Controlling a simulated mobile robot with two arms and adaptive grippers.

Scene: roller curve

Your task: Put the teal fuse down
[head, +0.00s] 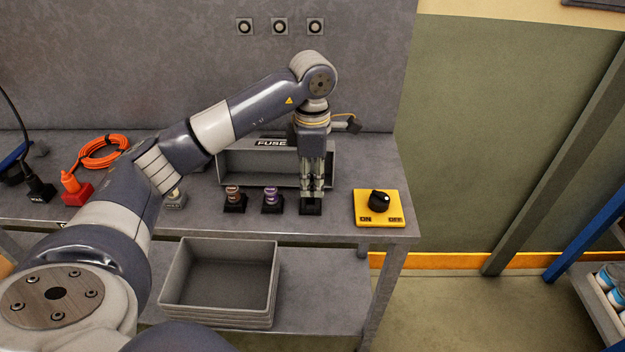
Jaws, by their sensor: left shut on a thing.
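My left gripper (311,192) points straight down at the right end of a row of small black sockets. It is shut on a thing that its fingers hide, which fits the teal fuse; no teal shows. The black socket (311,208) lies directly under the fingertips. I cannot tell whether the held thing touches it. To the left, a purple fuse (271,194) and a brown fuse (234,193) stand upright in their own black sockets. My right gripper is out of view.
A grey bin labelled FUSE (240,167) stands behind the sockets. A yellow ON/OFF switch (379,208) is to the right. An orange cable (103,150) and a red plug block (75,189) lie at left. An empty grey tray (222,282) sits on the lower shelf.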

